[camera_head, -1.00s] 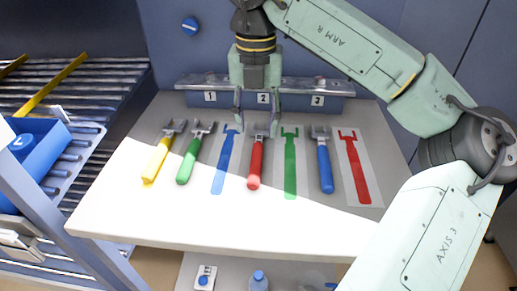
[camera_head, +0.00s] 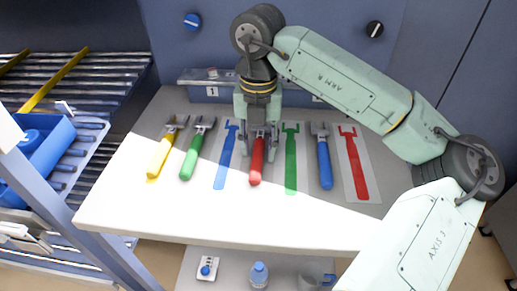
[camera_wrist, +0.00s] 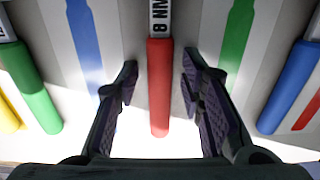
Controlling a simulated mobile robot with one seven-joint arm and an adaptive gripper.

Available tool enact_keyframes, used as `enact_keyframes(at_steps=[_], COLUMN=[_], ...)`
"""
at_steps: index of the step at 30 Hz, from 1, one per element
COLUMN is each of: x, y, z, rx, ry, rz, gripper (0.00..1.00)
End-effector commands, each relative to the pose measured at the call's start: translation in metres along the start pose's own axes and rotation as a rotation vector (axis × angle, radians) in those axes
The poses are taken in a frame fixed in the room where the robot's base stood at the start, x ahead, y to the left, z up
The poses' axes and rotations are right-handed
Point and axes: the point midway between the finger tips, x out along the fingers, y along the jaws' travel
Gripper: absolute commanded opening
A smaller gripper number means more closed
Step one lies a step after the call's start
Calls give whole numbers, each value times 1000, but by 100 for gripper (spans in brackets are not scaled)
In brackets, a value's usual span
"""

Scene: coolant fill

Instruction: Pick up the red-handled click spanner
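The red-handled spanner (camera_head: 257,165) lies on the table between the blue and green painted outlines, its red handle towards the front edge. My gripper (camera_head: 260,145) is low over its head end in the head view. In the wrist view the red handle (camera_wrist: 159,90) runs between the two fingers of my gripper (camera_wrist: 160,85). The fingers are open, with a gap on each side of the handle. The spanner's head is hidden by my gripper in the head view.
Yellow (camera_head: 160,158), green (camera_head: 191,163) and blue (camera_head: 324,167) handled spanners lie nearby. Blue (camera_head: 226,160), green (camera_head: 291,165) and red (camera_head: 355,170) outlines mark the table (camera_head: 150,215). A numbered rack (camera_head: 205,83) stands at the back. A blue bin (camera_head: 40,150) is at the left.

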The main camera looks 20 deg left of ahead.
Motion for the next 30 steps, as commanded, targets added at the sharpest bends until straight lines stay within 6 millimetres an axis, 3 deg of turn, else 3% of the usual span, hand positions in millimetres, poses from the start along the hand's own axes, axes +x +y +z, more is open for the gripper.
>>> enact_keyframes(at_steps=[15, 30], x=[0, -5], y=[0, 0], z=[0, 1], rx=[0, 1], ry=[0, -2], rz=[0, 0], gripper=[0, 0])
